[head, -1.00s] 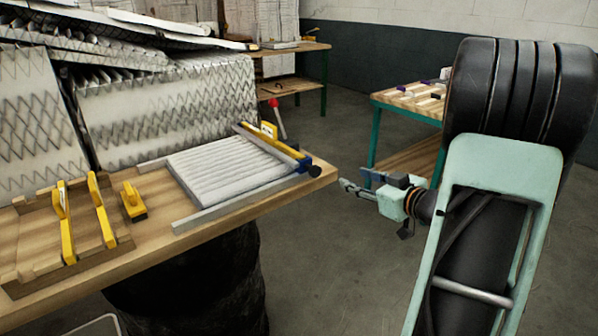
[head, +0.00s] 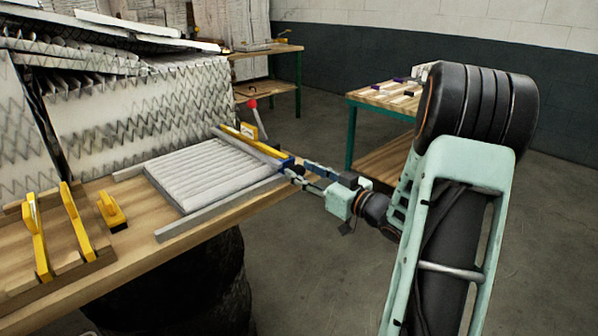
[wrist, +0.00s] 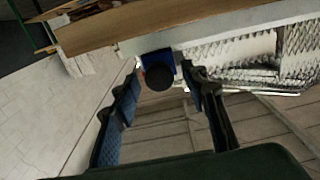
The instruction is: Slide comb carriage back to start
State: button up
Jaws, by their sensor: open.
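The comb carriage (head: 246,147), a grey bar with a yellow bar and blue end block, lies across the two rails at the far right end of the white pleated filter (head: 205,172). My gripper (head: 302,174) is at its near blue end, just off the bench edge. In the wrist view the open gripper (wrist: 162,80) has a finger on each side of the carriage's round black knob (wrist: 159,77), with the blue block (wrist: 157,58) behind it. I cannot tell whether a finger touches the knob. In the head view the fingers largely hide the knob.
Yellow-handled tools (head: 73,222) rest in a wooden tray at the left, with a small yellow brush (head: 111,211) beside it. Stacked filters (head: 140,110) stand behind the rails. Another bench (head: 385,95) stands behind my arm. Open floor lies right of the bench.

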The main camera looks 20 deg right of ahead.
jog(key=shift+x, duration=0.8)
jog(key=shift+c, duration=0.7)
grip_shut()
